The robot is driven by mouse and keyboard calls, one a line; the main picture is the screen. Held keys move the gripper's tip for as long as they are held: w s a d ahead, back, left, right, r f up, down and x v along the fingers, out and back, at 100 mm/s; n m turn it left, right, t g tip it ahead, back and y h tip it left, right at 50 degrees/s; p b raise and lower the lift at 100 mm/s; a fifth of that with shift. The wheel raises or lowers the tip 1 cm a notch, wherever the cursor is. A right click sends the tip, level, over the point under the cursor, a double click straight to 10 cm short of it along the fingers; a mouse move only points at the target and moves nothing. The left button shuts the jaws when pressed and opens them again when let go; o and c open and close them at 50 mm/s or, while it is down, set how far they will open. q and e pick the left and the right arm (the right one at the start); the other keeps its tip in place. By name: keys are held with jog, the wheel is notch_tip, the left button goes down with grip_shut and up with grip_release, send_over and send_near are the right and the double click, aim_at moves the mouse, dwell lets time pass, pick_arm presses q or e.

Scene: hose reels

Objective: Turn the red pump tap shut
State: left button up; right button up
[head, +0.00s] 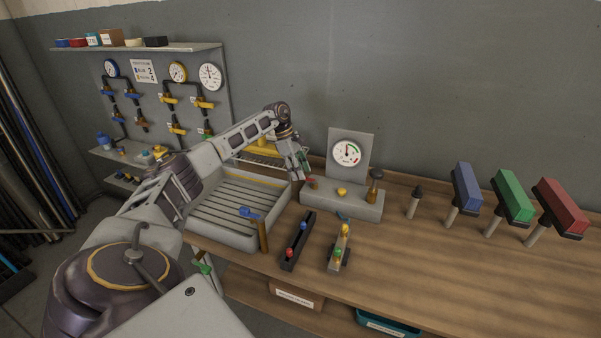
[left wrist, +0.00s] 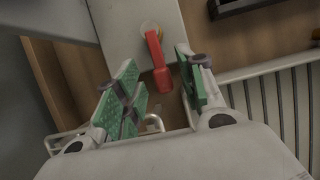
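The red pump tap (head: 313,183) is on the left end of the grey pump base (head: 345,203), which carries an upright plate with a round gauge (head: 346,153). My left gripper (head: 303,178) is right at the tap, pointing down. In the left wrist view the tap's red lever (left wrist: 158,62) lies between the two green-padded fingers of the left gripper (left wrist: 157,72). The fingers are apart, with gaps showing beside the lever, so it is not gripped. My right gripper is not in view.
A yellow knob (head: 342,191) and a brass plunger (head: 374,187) stand on the same base. A slatted grey tray (head: 232,222) is to its left. Coloured blocks on posts stand at right.

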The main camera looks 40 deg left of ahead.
pick_arm(q)
jog(key=v, duration=1.1)
jog(key=shift+r, duration=0.25)
dwell(0.4)
